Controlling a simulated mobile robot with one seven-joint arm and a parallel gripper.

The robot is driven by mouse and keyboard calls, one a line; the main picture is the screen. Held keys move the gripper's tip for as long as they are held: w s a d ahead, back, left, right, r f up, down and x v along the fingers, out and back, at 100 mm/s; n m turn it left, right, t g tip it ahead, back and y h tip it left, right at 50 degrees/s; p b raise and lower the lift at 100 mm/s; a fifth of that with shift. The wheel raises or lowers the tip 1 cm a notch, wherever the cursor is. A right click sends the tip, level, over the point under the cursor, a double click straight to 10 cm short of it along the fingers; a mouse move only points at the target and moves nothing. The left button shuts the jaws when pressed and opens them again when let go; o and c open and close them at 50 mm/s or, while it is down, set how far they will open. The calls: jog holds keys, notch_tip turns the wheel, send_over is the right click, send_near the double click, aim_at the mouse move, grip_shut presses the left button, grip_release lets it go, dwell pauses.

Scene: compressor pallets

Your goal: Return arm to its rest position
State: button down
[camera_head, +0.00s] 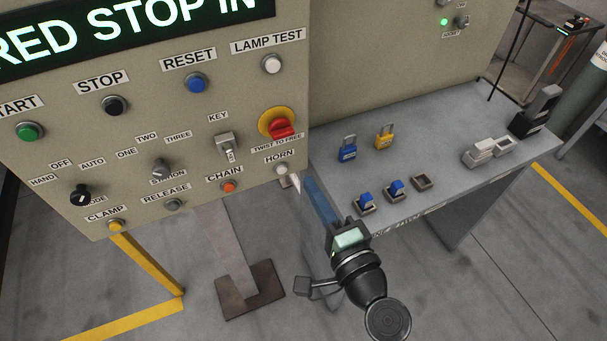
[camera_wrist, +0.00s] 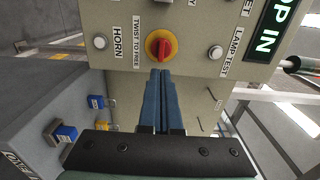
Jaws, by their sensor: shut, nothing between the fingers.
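My gripper (camera_head: 314,198) is in front of the control panel (camera_head: 95,160), below its right edge in the head view. Its two blue fingers are shut with nothing between them. In the wrist view the fingers (camera_wrist: 160,98) point toward the red emergency stop knob (camera_wrist: 161,46) on its yellow surround. The knob also shows in the head view (camera_head: 282,128), above the fingertips. I cannot tell how far the tips are from the panel. My arm comes in from the lower part of the head view.
A grey shelf (camera_head: 440,170) at right holds a blue padlock (camera_head: 347,150), a yellow padlock (camera_head: 384,137) and several small blocks. My gripper is close to its left end. The floor at lower right is clear.

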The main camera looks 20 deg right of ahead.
jog(key=shift+s+d+r, duration=0.1)
jog(key=shift+s, duration=0.9)
jog(key=shift+s, duration=0.1)
